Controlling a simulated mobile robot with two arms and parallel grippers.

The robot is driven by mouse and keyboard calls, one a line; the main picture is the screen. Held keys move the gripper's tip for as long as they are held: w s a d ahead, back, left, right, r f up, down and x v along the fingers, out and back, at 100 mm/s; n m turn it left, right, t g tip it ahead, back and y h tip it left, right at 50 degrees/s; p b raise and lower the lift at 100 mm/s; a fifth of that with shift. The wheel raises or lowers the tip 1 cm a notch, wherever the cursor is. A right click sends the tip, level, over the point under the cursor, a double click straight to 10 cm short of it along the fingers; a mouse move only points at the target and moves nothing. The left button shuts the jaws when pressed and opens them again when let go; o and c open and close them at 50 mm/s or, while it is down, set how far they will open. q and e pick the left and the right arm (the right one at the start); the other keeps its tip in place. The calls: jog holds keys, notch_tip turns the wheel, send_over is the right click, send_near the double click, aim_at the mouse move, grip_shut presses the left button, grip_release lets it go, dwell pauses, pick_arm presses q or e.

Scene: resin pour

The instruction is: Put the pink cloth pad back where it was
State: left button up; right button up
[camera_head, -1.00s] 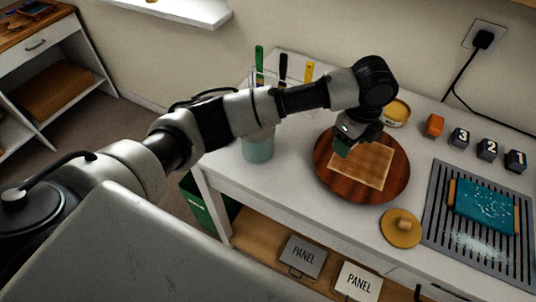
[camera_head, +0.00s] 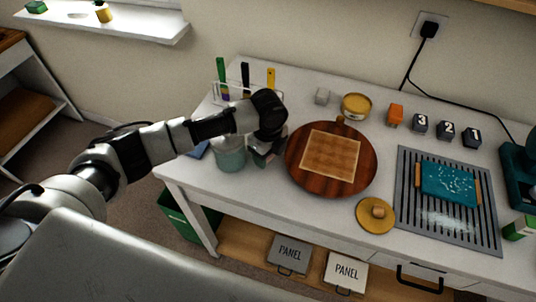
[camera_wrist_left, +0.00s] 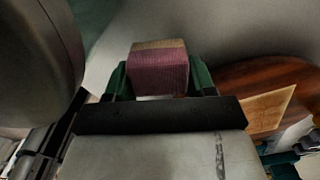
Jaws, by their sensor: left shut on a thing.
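The pink cloth pad (camera_wrist_left: 160,74), a small block with a tan strip along its top, sits between the green fingers of my left gripper (camera_wrist_left: 160,80) in the left wrist view. The gripper is shut on it. In the head view my left gripper (camera_head: 264,158) is low over the white table, between the teal cup and the round wooden board. The pad cannot be made out there. Whether the pad touches the table cannot be told. My right gripper is not in view.
The round wooden board (camera_head: 300,175) carries a square tan panel (camera_head: 331,156). The teal cup (camera_head: 230,156) stands close left of the gripper. A yellow lid (camera_head: 364,219), yellow tin (camera_head: 356,106) and numbered blocks (camera_head: 445,130) lie farther right. The grooved mat (camera_head: 410,205) holds a teal board.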

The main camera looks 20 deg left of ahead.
pick_arm(q)
jog(key=shift+f, duration=1)
jog(key=o, duration=0.5)
jog(key=shift+o, duration=0.2)
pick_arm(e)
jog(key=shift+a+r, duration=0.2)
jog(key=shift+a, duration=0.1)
